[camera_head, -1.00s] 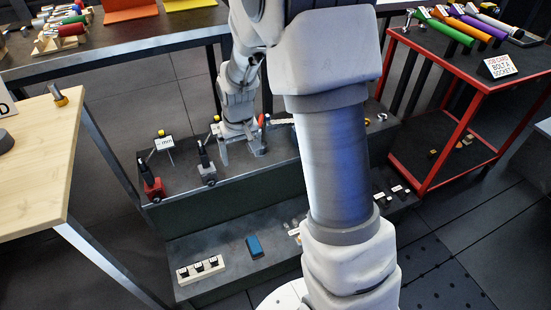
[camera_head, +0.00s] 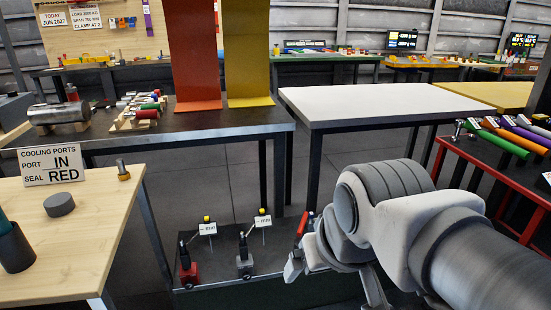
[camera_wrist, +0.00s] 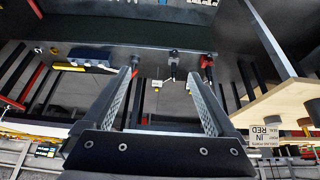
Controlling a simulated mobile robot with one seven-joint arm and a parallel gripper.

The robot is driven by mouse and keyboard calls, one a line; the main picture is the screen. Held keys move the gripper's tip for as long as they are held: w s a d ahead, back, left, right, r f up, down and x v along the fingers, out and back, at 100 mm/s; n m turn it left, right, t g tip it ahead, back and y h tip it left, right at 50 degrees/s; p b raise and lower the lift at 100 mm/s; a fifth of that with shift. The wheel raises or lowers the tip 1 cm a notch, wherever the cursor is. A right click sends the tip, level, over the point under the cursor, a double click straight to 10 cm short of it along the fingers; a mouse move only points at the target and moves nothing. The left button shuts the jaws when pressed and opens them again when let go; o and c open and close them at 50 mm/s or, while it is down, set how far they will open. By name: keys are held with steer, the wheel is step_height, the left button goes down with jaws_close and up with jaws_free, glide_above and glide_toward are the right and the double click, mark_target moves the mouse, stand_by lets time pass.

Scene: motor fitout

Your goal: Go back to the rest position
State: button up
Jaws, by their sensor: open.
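My gripper (camera_head: 333,284) is at the lower right of centre in the head view, in front of the low dark shelf (camera_head: 225,266). In the wrist view my gripper (camera_wrist: 161,72) has its two fingers wide apart with nothing between them. Beyond the fingers, the wrist view shows the shelf upside down, with a red-based tool (camera_wrist: 206,62) and a grey-based tool (camera_wrist: 174,58). In the head view the red-based tool (camera_head: 187,272) and the grey-based tool (camera_head: 244,262) stand upright on the shelf, left of my gripper and apart from it.
A wooden table (camera_head: 95,215) with a cooling ports sign (camera_head: 51,164) is at left. A white-topped table (camera_head: 375,103) stands behind my arm. A red-framed cart (camera_head: 490,165) with coloured cylinders is at right. A dark bench (camera_head: 215,122) holds orange and yellow panels.

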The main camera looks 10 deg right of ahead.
steer(key=shift+s, duration=0.65)
steer(key=shift+r, duration=0.1)
step_height(320, 180, up, 24)
steer(key=p, duration=2.4)
steer(key=shift+c, duration=0.6)
steer(key=c, duration=0.5)
steer(key=shift+d, duration=0.2)
steer(key=shift+c, duration=0.3)
